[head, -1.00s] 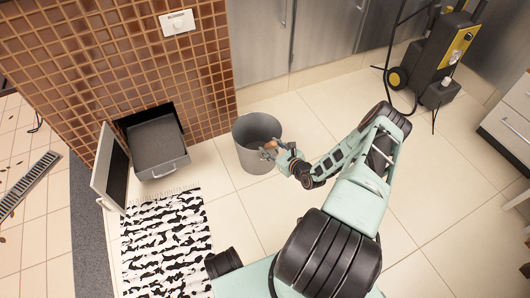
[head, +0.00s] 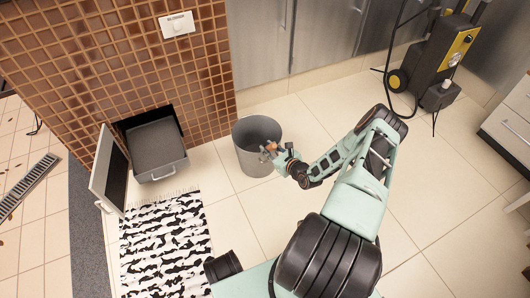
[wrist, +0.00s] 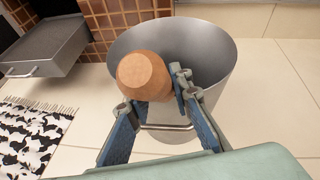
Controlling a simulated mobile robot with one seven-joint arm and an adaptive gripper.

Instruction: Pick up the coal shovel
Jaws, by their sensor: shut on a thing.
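The coal shovel shows only as a thick wooden handle end (wrist: 143,75), pointing up at the camera in the wrist view. In the head view its brown handle (head: 270,147) is a small spot at the bucket's near right rim. My gripper (wrist: 155,92) has its two fingers on either side of the handle and is shut on it; it also shows in the head view (head: 273,153). The rest of the shovel is hidden below the handle. The grey metal bucket (head: 248,162) stands on the floor just beyond my gripper, and its wire handle (wrist: 168,127) hangs on the near side.
A tiled grill wall (head: 120,60) stands at the left, with an open drawer (head: 157,150) and an open door (head: 108,170). A black-and-white rug (head: 165,240) lies in front. A pressure washer (head: 440,60) stands at the back right. Floor right of the arm is clear.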

